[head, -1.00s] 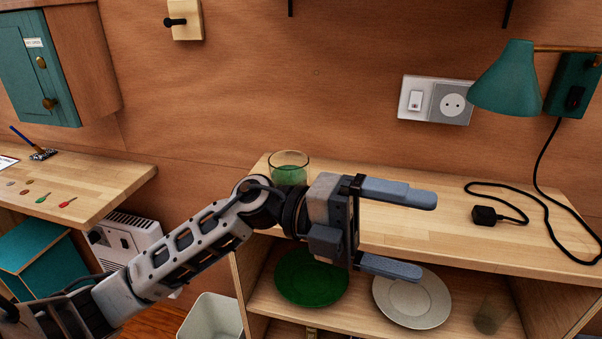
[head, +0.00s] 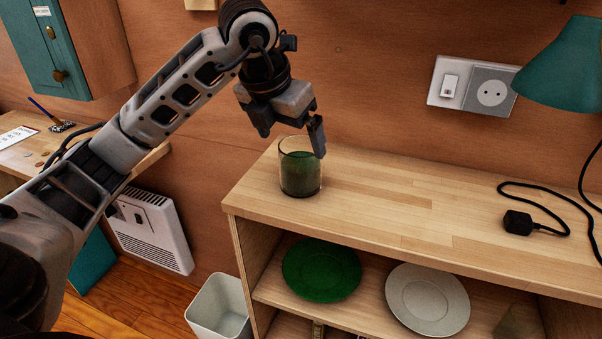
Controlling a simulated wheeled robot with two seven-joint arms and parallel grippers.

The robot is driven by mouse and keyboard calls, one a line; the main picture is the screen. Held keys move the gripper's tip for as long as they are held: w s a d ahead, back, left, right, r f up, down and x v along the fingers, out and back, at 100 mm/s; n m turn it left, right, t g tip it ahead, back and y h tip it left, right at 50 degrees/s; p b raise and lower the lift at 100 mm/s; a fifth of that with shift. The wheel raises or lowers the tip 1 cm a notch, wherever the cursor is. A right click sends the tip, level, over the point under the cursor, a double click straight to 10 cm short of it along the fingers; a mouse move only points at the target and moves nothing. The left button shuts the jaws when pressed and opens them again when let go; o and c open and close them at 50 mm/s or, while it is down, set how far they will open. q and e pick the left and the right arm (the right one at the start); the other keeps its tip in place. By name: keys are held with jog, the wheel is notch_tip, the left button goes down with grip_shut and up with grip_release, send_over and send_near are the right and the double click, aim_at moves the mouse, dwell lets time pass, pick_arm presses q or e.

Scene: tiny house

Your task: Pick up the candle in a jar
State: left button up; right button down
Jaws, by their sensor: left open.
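The candle in a jar (head: 300,175) is a clear glass with dark green wax. It stands upright near the left end of the wooden shelf top (head: 400,207). My left gripper (head: 292,143) is above the jar, pointing down, with its fingers apart and nothing between them. One finger overlaps the jar's right rim in the picture and the other is at its upper left. I cannot tell whether either touches the glass. My right gripper is not in view.
A black plug (head: 518,222) with its cord lies to the right on the shelf top. A green lamp shade (head: 565,65) hangs at the upper right. A green plate (head: 321,270) and a white plate (head: 428,299) lie below. The middle of the top is clear.

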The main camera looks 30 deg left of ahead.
pick_arm(q)
jog(key=x, duration=0.5)
jog(key=d+p+x, duration=0.1)
jog(key=x, duration=0.1)
jog(key=shift+w+f, duration=0.3)
jog(key=shift+r, duration=0.1)
jog(key=c, duration=1.4)
